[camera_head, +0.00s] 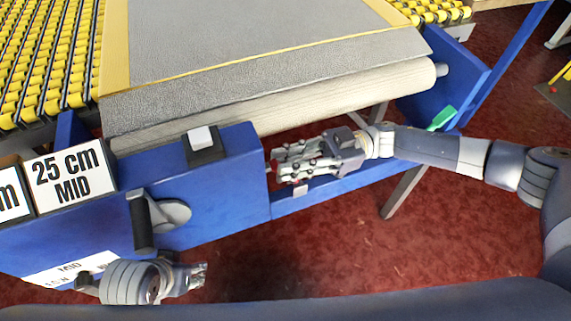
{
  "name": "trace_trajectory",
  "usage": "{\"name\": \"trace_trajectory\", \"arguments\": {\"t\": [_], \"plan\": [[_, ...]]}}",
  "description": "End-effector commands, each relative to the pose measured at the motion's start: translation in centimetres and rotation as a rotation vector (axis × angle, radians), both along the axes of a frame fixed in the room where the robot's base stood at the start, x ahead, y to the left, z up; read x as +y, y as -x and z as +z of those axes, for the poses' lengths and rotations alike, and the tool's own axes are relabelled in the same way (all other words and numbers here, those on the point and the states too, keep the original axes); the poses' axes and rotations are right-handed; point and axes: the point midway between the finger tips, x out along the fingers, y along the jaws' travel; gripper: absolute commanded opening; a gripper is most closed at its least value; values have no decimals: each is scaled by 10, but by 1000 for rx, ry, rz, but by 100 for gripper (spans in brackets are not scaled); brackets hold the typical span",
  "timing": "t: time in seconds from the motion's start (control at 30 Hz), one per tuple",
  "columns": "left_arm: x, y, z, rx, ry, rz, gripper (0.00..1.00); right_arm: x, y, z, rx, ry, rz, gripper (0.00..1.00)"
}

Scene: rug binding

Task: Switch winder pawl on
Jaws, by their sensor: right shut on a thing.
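My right gripper (283,165) reaches in from the right, below the roller. Its fingers point left at the right end of the blue housing (235,170). They are closed on a small part that they mostly hide; I cannot tell whether it is the winder pawl. A white rocker switch (201,137) on a black base sits on top of the housing. A green lever-like piece (441,118) stands on the blue frame at the right. My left gripper (200,276) is low in front of the housing, apart from it; its finger opening is unclear.
A grey rug (240,40) with yellow edging lies over a pale roller (330,98). A black-handled crank (141,222) sticks out from the housing front. A sign (69,177) reads 25 cm MID. Yellow roller conveyors stand behind. Red floor is open in front.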

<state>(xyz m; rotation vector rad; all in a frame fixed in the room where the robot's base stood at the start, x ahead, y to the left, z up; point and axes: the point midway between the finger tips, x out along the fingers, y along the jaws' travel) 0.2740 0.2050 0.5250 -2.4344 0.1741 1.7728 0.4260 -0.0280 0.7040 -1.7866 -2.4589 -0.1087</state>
Motion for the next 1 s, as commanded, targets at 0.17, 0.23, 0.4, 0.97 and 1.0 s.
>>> {"name": "trace_trajectory", "arguments": {"t": [0.17,0.23,0.4,0.97,1.0], "plan": [[0,0,1,0,-1,0,40,0,0,1,0,-3,-1,0],[0,0,1,0,-1,0,40,0,0,1,0,-2,-1,0],[0,0,1,0,-1,0,40,0,0,1,0,-2,-1,40],[0,-1,0,-1,0,1,40,-1,0,37,-5,-3,0,40],[0,-1,0,-1,0,1,40,-1,0,45,-5,-3,-1,40]]}}
